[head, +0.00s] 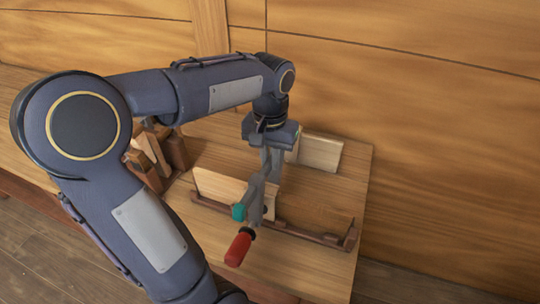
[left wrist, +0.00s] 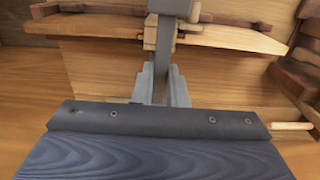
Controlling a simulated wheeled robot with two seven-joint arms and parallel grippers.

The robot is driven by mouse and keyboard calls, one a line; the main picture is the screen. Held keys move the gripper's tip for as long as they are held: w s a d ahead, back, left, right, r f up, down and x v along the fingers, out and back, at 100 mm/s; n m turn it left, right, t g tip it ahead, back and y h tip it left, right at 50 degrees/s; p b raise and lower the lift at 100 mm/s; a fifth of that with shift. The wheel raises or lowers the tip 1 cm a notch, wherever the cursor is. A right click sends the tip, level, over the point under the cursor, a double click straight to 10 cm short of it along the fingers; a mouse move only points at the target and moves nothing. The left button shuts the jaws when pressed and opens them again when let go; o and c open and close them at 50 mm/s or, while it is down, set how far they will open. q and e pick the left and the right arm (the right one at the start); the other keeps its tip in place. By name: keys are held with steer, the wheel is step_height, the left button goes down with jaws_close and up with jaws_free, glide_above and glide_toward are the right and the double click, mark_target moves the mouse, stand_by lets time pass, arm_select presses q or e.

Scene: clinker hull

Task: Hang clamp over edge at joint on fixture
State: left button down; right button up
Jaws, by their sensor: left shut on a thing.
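The clamp (head: 256,197) has a grey metal bar, a teal part and a red handle (head: 238,247). My left gripper (head: 271,163) is shut on its grey bar, and the handle hangs low toward the front. The grey bar also shows between the fingers in the left wrist view (left wrist: 165,47). The fixture is a pale upright board (head: 216,188) with a dark brown rail (head: 305,234) along its foot. The clamp is at the board's right part and overlaps its top edge in the head view. I cannot tell whether they touch. The clamp hides the joint. My right gripper is out of view.
Brown wooden blocks (head: 172,152) stand on the table at the left, close to my arm. A second pale board (head: 321,153) stands behind the gripper. The table (head: 345,190) is clear at the right, up to its edge. A planked wooden wall (head: 440,130) rises behind.

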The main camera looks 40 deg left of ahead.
arm_select(q)
steer(key=f, duration=0.1)
steer(key=f+b, duration=0.1)
steer(key=s+f+b, duration=0.1)
steer(key=shift+s+d+f, duration=0.1)
steer(key=shift+d+f, duration=0.1)
steer(key=shift+d, duration=0.05)
steer(key=shift+w+a+f+b, duration=0.2)
steer(key=shift+w+f+b, duration=0.2)
steer(key=shift+f, duration=0.15)
steer(key=shift+w+a+f+b, duration=0.15)
steer(key=shift+w+f+b, duration=0.1)
steer(key=shift+w+f, duration=0.25)
steer(key=shift+s+d, duration=0.15)
steer(key=shift+s, duration=0.2)
steer(key=shift+w, duration=0.1)
steer(key=shift+r, duration=0.1)
step_height(320, 180, up, 13)
steer(key=p, duration=1.1)
